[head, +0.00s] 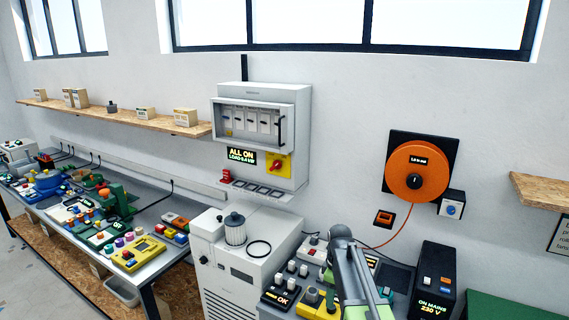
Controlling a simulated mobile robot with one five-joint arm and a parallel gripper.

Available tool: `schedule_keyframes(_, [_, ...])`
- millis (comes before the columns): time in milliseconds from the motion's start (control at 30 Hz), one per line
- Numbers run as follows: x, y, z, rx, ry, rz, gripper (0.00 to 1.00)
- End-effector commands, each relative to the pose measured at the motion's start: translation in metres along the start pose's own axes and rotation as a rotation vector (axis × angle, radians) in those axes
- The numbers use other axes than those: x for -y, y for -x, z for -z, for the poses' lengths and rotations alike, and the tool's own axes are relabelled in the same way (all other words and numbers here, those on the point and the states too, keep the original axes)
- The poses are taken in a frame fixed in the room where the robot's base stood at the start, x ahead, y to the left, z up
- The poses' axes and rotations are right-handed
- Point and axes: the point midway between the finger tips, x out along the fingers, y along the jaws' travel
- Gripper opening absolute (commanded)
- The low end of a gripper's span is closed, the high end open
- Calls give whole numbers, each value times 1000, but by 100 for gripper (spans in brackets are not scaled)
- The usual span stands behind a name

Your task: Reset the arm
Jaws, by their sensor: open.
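My arm (359,281) rises from the bottom edge in the head view, right of the middle. Its links are grey and pale green, with a dark rounded joint at the top. It stands in front of a bench crowded with small devices and hides part of it. I see no gripper fingers, and nothing held shows.
A white cabinet (243,268) with a cylindrical filter (235,229) stands left of the arm. A black power unit (433,281) reading 230 V stands to the right. A fuse box (262,135) and an orange reel (417,172) hang on the wall. A long cluttered bench (172,255) runs left.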

Motion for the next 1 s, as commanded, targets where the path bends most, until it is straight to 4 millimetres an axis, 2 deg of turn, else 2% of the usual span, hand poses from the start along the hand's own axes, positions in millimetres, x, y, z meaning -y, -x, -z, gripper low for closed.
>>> schedule_keyframes(33, [26, -38, -13, 0, -46, 0, 52])
schedule_keyframes(133, [67, -70, -32, 0, -221, 0, 52])
schedule_keyframes(233, [105, -85, -52, 0, -466, 0, 52])
schedule_keyframes(333, [128, -80, -65, 0, -708, -1, 52])
schedule_keyframes(433, [136, -77, -70, 0, -892, -1, 52])
schedule_keyframes(567, [132, -77, -68, 0, -1024, -1, 52])
schedule_keyframes(1000, [132, -77, -68, 0, -1045, -1, 52])
